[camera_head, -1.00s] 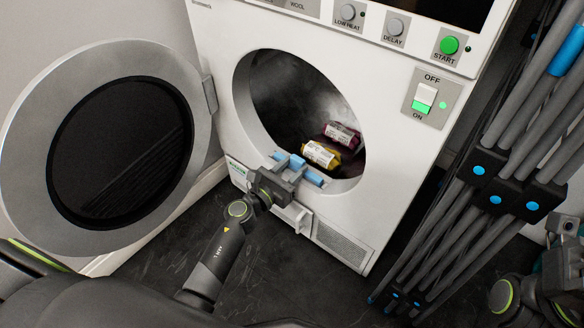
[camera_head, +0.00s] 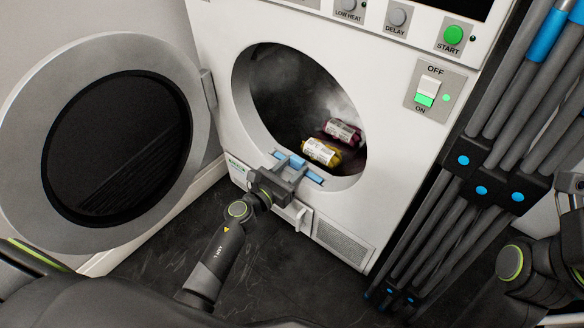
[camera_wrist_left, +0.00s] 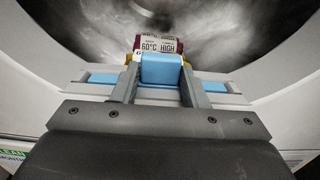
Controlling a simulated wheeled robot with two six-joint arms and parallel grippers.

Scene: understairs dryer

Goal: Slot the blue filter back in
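The blue filter (camera_head: 316,178) sits at the lower lip of the round dryer opening, with only a low blue strip and its raised middle tab showing. In the left wrist view the strip shows on both sides of the blue tab (camera_wrist_left: 162,69). My left gripper (camera_head: 293,168) is at the lip, with one finger against each side of the tab, shut on it. The filter's lower part is hidden in the lip. My right arm shows at the right edge, but its fingers are not visible.
The round dryer door (camera_head: 200,150) stands open at the left. A yellow packet (camera_head: 321,152) and a dark red packet (camera_head: 342,132) lie inside the drum, just behind the filter. Folded grey poles (camera_head: 440,215) stand at the right.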

